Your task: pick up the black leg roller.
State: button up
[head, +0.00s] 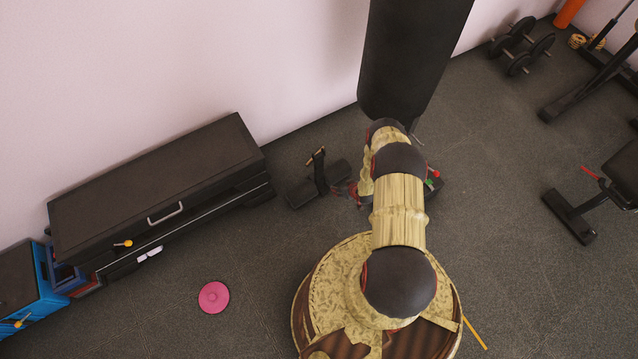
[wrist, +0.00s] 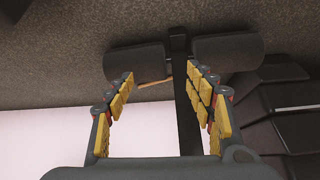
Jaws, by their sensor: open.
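The black leg roller (head: 320,182) lies on the dark floor near the wall in the head view, left of my forearm. It has two thick black cylinders, a black upright bar between them and a thin tan handle. In the wrist view the roller (wrist: 137,62) spans the top middle, beyond my fingertips. My gripper (wrist: 160,74) is open, with yellow pads on both fingers. The tan handle shows between the fingertips, and the bar runs close to the right finger. I cannot tell whether they touch. In the head view my gripper (head: 352,190) is just right of the roller, partly hidden by my arm.
A long black chest (head: 160,180) stands along the wall at left. A black punching bag (head: 412,60) hangs behind my arm. A pink disc (head: 213,297) lies on open floor. Dumbbells (head: 521,45) and a bench (head: 610,180) are at right.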

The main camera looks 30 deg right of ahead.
aim_at(321, 170)
jog(key=w+a+t+b, duration=0.1)
jog(key=w+t, duration=0.1)
jog(key=w, duration=0.2)
jog(key=w+a+n+t+y+b, duration=0.1)
jog(key=w+a+t, duration=0.1)
jog(key=w, duration=0.2)
jog(key=w+a+t+b, duration=0.1)
jog(key=w+t+b, duration=0.1)
jog(key=w, duration=0.2)
jog(key=shift+w+a+r, duration=0.15)
jog(key=shift+a, duration=0.25)
jog(key=shift+r, duration=0.1)
jog(key=shift+c, duration=0.4)
grip_shut()
dwell(0.3)
jog(key=shift+w+d+r+t, duration=0.15)
jog(key=shift+w+r+t, duration=0.1)
jog(key=shift+w+t, duration=0.05)
